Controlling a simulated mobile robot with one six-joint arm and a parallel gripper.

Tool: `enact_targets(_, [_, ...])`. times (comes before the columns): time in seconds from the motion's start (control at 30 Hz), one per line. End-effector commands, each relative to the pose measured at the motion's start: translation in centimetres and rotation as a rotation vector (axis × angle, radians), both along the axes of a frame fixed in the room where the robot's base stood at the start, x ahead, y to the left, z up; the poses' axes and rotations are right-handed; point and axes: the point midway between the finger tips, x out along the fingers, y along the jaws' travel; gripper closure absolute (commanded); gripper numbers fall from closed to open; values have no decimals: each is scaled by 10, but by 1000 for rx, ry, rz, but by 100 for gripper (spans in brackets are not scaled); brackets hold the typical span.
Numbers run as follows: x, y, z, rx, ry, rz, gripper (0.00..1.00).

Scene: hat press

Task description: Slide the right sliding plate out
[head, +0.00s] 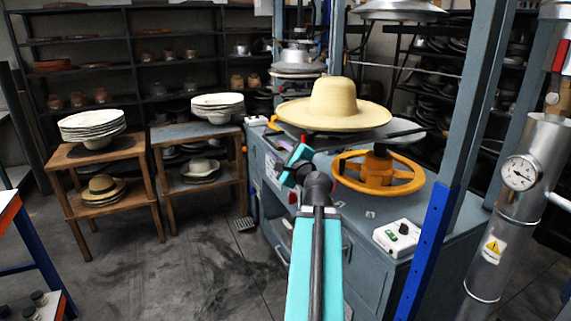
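A straw hat (333,105) with a wide brim rests over a flat grey plate (412,135) on the blue-grey press bench. This plate looks like the right sliding plate, and a dark bar lies along its right part. The hat hides much of the plate. My teal and black arm reaches up from the bottom middle. My gripper (291,158) is at the far end of the arm, in front of the hat and left of the orange handwheel. It seems apart from the plate. Its fingers are too small and dark to tell whether they are open.
An orange handwheel (379,172) and a white control box (397,238) are on the bench. A blue-grey post (455,140) and a steel cylinder with a gauge (508,205) stand at the right. Wooden stands with stacked hats (93,127) are at left. The left floor is partly clear.

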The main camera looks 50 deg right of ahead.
Motion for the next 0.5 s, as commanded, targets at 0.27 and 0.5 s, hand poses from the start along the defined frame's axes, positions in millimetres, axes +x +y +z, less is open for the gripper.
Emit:
enact_targets(0.27, [-6, 3, -2, -2, -2, 1, 71])
enact_targets(0.5, [-11, 6, -2, -3, -3, 4, 71])
